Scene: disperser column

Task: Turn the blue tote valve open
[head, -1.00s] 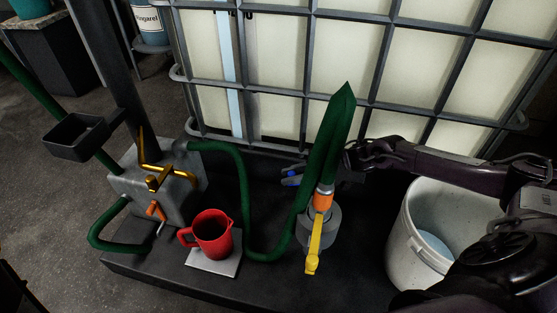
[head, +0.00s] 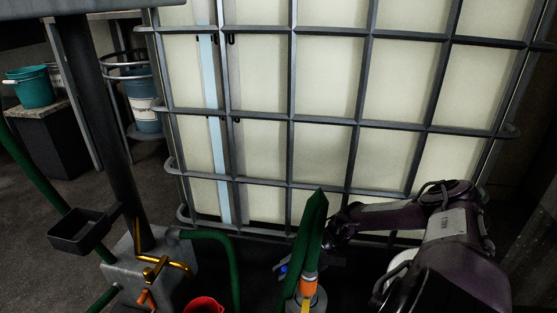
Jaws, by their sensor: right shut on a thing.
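The tote (head: 325,75) is a large pale tank in a grey metal cage, filling the middle and right of the head view. The small blue valve handle (head: 283,269) shows low in front of the tote, just left of the green hose. My right gripper (head: 288,265) reaches in from the right behind the hose and is shut on the blue handle. The hose hides part of the gripper, so the exact grip and the handle's angle are hard to tell. My left gripper is out of view.
The upright green hose (head: 311,236) ends in an orange collar (head: 308,286) above a yellow lever (head: 306,306). A red jug (head: 204,306) is cut off at the bottom edge. A grey block with brass pipework (head: 157,267) stands left. A white bucket (head: 399,268) is partly behind my right arm.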

